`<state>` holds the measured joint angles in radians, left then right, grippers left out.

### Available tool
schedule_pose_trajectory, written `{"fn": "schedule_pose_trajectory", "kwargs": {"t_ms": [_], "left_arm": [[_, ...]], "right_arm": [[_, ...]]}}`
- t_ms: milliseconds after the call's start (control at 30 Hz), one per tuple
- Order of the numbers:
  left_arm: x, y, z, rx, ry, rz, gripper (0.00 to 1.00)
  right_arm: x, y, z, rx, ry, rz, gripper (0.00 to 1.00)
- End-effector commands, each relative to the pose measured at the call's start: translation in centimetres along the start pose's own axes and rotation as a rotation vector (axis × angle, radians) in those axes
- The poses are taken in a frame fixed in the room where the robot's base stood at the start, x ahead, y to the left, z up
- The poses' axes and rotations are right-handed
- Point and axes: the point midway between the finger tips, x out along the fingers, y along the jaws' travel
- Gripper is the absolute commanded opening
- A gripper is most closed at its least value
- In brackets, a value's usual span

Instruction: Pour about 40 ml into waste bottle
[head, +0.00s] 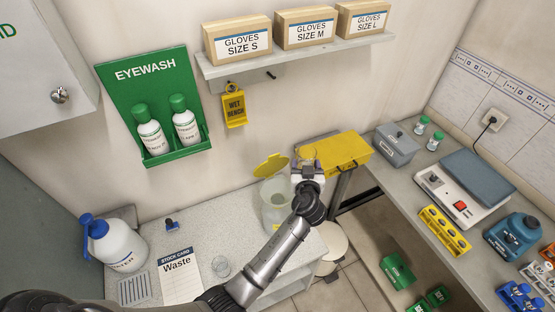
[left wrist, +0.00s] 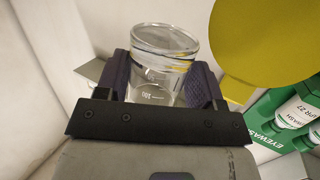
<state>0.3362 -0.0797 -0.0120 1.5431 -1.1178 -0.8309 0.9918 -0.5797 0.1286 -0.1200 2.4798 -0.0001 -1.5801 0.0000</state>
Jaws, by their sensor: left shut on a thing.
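The waste bottle (head: 275,215) is a pale translucent container on the left bench, with its round yellow lid (head: 271,165) swung up. The lid shows large at the right of the left wrist view (left wrist: 268,42). My left gripper (head: 308,168) is just right of the bottle's mouth in the head view. It is shut on a clear glass beaker (left wrist: 160,75), seen between the fingers in the left wrist view. The beaker carries graduation marks. I cannot tell its liquid level. My right gripper is not in view.
A yellow box (head: 340,152) stands behind my left gripper. A green eyewash station (head: 150,75) hangs on the wall.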

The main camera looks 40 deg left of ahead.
Motion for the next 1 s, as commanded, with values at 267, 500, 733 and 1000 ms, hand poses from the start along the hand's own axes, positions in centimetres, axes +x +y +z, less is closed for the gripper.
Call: {"fn": "schedule_pose_trajectory", "kwargs": {"t_ms": [267,500,733,1000], "left_arm": [[-0.1,-0.5,-0.2,-0.082,0.022,0.015,0.35],[-0.4,-1.4,-0.6,-0.219,0.055,0.037,0.35],[-0.9,-2.2,-2.6,-0.364,0.091,0.062,0.35],[-1.7,-3.4,-5.8,-0.532,0.130,0.087,0.35]], "right_arm": [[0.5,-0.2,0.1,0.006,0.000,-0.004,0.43],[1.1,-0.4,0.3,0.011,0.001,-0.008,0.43],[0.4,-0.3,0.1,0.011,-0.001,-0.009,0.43],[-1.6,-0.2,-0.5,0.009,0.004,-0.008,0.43]]}}
